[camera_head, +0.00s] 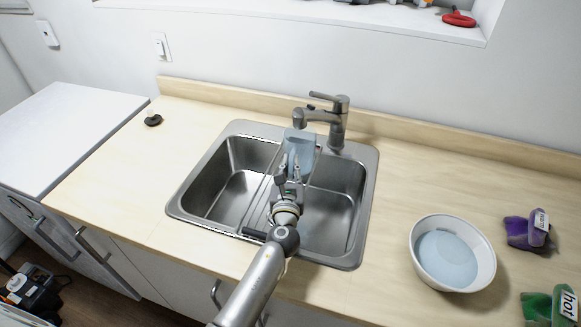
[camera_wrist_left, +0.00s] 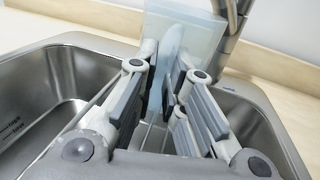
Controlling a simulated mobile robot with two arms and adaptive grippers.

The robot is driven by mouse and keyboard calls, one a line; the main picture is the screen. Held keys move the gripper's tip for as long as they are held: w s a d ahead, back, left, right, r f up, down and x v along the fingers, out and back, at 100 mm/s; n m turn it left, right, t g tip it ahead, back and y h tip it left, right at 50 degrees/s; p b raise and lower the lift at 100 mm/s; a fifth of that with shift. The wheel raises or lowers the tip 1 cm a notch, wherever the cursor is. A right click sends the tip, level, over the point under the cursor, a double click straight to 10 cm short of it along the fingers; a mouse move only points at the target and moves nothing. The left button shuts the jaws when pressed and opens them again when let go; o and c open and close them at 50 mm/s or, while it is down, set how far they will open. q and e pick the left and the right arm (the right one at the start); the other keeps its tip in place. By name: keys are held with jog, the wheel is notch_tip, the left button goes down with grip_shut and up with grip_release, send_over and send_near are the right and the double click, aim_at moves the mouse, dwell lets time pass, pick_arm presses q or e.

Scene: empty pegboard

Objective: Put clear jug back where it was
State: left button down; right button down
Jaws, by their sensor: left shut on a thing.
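The clear jug (camera_head: 301,141), pale blue and see-through, is under the faucet (camera_head: 338,120), above the middle of the double sink (camera_head: 235,128). My left gripper (camera_head: 289,168) reaches over the sink from the front and is shut on the jug's near side. In the left wrist view, the fingers (camera_wrist_left: 167,85) close around a thin bluish upright part, which looks like the handle, with the jug body (camera_wrist_left: 185,22) behind it. The jug looks about upright. Its base is hidden by the gripper, so I cannot tell whether it touches the sink divider. My right gripper is not in view.
A white bowl (camera_head: 483,265) with pale blue contents stands on the counter right of the sink. A purple item (camera_head: 520,232) and a green item (camera_head: 537,306) lie farther right. A small black object (camera_head: 153,120) is at the back left. The left counter is mostly clear.

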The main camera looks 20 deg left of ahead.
pick_arm(q)
jog(key=shift+f, duration=0.2)
jog(key=c, duration=1.5)
grip_release()
jog(key=shift+w, duration=0.1)
jog(key=shift+c, duration=0.2)
jog(key=shift+r, duration=0.1)
jog(key=shift+r, duration=0.2)
jog(key=b+v, duration=0.1)
jog(key=v, duration=0.9)
jog(key=shift+s+f+b, duration=0.2)
jog(key=shift+s+b, duration=0.05)
jog(key=shift+b, duration=0.1)
jog(key=shift+v, duration=0.85)
jog(key=shift+r, duration=0.1)
